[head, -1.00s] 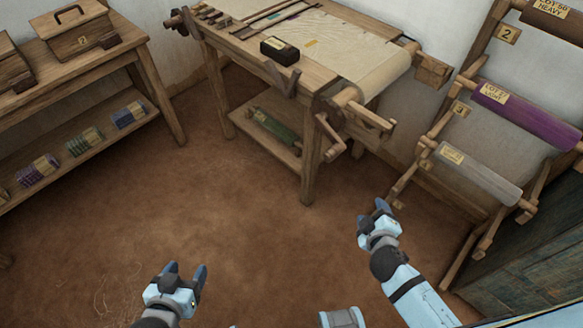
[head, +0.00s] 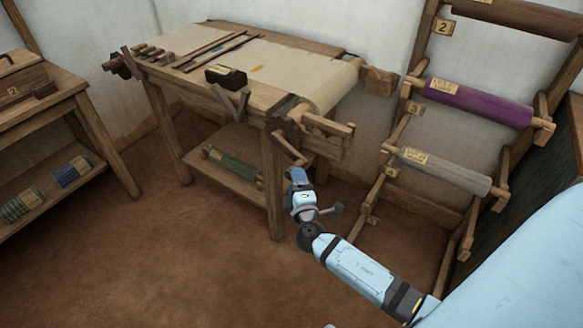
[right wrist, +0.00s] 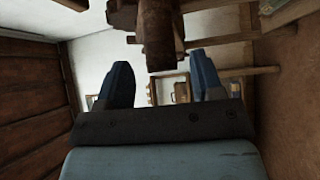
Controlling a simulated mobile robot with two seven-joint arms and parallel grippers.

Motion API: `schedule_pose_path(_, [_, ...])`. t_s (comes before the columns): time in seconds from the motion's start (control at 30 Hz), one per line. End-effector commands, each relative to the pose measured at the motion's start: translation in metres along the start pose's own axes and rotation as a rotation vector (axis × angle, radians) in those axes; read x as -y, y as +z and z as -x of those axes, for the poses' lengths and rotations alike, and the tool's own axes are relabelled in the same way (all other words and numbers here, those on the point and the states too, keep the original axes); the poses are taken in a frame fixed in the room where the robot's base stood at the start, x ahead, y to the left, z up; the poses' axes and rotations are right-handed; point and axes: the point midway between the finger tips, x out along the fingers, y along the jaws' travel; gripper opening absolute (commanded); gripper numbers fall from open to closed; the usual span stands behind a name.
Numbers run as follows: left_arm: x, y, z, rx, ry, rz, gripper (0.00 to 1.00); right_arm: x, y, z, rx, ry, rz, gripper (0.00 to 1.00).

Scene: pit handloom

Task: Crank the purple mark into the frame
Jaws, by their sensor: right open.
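The loom (head: 170,72) stands at the back with pale cloth (head: 300,72) stretched over its top and down over the front roll. A wooden crank (head: 288,148) hangs at the loom's right front corner, beside a toothed wheel. My right gripper (head: 298,176) is open just below the crank. In the right wrist view, a dark round wooden handle end (right wrist: 158,45) lies ahead of and between the open fingers (right wrist: 163,82). My left gripper is out of view.
A rack with a purple roll (head: 478,103) and a grey roll (head: 445,170) stands at the right, near my right arm. A side table (head: 50,103) is at the left. The floor between is clear.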

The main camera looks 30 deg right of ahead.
Motion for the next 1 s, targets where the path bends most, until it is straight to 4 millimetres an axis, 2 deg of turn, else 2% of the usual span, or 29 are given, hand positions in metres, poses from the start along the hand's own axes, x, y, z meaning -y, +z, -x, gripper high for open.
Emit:
schedule_pose_path(0.1, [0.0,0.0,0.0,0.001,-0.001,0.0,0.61,-0.001,0.0,-0.025,0.0,0.002,0.001,0.61])
schedule_pose_path(0.3, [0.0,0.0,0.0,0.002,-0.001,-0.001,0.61,0.0,0.0,-0.05,0.0,0.0,0.0,0.61])
schedule_pose_path(0.7, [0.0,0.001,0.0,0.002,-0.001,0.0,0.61,0.0,0.0,-0.057,0.0,-0.001,0.0,0.61])
schedule_pose_path(0.77, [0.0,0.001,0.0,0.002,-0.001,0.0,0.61,0.0,0.0,-0.057,0.0,-0.001,0.0,0.49])
schedule_pose_path(0.97, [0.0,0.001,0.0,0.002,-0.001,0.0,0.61,0.001,0.0,-0.057,0.0,-0.001,0.0,0.04])
schedule_pose_path(1.0, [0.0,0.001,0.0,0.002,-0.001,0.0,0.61,0.001,0.0,-0.057,0.0,-0.001,0.0,0.0])
